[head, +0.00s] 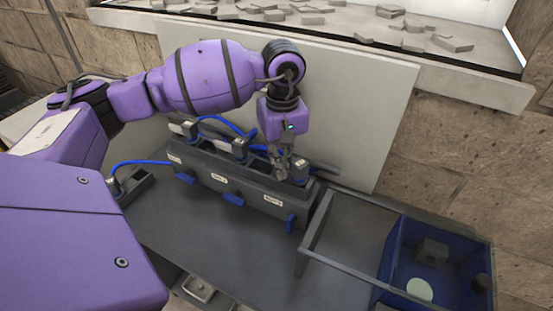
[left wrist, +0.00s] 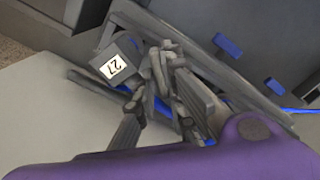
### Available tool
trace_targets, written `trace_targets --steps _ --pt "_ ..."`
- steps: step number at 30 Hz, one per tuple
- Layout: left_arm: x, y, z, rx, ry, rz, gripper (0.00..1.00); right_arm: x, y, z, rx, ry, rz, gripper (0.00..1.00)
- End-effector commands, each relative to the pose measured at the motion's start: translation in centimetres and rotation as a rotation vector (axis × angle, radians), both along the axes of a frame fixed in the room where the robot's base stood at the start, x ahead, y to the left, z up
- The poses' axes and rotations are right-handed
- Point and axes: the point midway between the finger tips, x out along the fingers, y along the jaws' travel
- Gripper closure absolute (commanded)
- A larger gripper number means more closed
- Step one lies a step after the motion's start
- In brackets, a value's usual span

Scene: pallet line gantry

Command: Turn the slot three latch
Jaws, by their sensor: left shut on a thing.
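A dark grey rack (head: 250,193) with three slots stands on the bench. Blue latches sit along its front. The slot three latch (head: 291,222), nearest the right end, points up and down, while the slot two latch (head: 233,199) and slot one latch (head: 185,178) lie flatter. My left gripper (head: 284,165) is over the slot three end, shut on a grey module (head: 299,171) at the rack's top. In the left wrist view the module (left wrist: 117,62) carries a "27" label. Two blue latches show there, and the slot three latch is not clear. My right gripper is out of view.
Blue cables loop behind the rack and to a small dark holder (head: 130,185) at its left. A grey frame (head: 345,265) and a blue bin (head: 395,250) with a block and a pale disc are at the right. An upright pale panel (head: 370,115) stands behind.

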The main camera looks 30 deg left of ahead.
Motion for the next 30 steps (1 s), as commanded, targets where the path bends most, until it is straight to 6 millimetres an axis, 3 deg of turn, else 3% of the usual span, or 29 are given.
trace_targets --steps 15,30 --pt "0.08 0.03 0.13 0.001 -0.003 0.413 1.00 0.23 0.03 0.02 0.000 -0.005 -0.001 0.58" --pt "0.10 0.04 0.16 0.001 -0.003 0.545 1.00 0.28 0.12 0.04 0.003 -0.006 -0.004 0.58"
